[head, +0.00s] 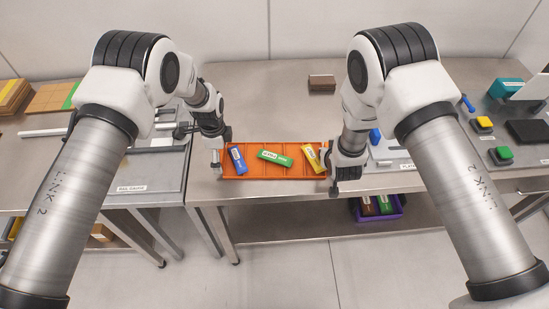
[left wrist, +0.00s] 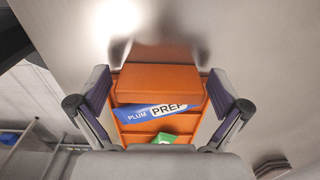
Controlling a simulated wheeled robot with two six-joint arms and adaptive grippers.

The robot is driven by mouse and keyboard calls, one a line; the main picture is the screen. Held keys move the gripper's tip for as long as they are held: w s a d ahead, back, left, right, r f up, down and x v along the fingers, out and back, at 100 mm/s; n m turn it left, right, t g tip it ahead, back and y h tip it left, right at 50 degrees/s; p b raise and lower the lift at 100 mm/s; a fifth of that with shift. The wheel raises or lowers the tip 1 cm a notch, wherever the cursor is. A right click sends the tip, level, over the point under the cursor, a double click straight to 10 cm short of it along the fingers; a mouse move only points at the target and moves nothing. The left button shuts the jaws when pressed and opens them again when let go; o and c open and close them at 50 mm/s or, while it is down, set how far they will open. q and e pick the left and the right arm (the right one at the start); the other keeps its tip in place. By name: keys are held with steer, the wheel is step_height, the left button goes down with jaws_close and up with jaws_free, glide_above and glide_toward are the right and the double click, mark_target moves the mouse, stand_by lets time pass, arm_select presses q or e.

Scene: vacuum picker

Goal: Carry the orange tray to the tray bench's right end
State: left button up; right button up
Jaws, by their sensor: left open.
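The orange tray (head: 262,171) lies on the metal bench (head: 270,100) between my two grippers. It holds a blue packet (head: 237,159), a green packet (head: 274,157) and a yellow packet (head: 312,158). My left gripper (head: 221,149) is at the tray's left end. In the left wrist view its open fingers (left wrist: 161,92) stand on both sides of the tray's orange end, with gaps showing. The blue packet (left wrist: 157,111) reads "PLUM PREP" there. My right gripper (head: 331,168) is at the tray's right end; its jaws are partly hidden and their opening is unclear.
A brown block (head: 321,83) lies farther back on the bench. To the right are a blue piece (head: 375,136), a yellow button (head: 484,123) and a green button (head: 502,154). A purple bin (head: 380,214) stands below.

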arm_select(q)
steer(key=c, duration=0.6)
arm_select(e)
jaws_close()
arm_select(q)
steer(key=c, duration=0.5)
arm_select(e)
steer(key=shift+r, duration=0.1)
arm_select(q)
step_height(320, 180, up, 5)
steer(key=p, duration=0.5)
steer(key=shift+r, duration=0.15)
arm_select(e)
step_height(320, 180, up, 5)
steer(key=shift+r, duration=0.1)
steer(key=shift+f, duration=0.2)
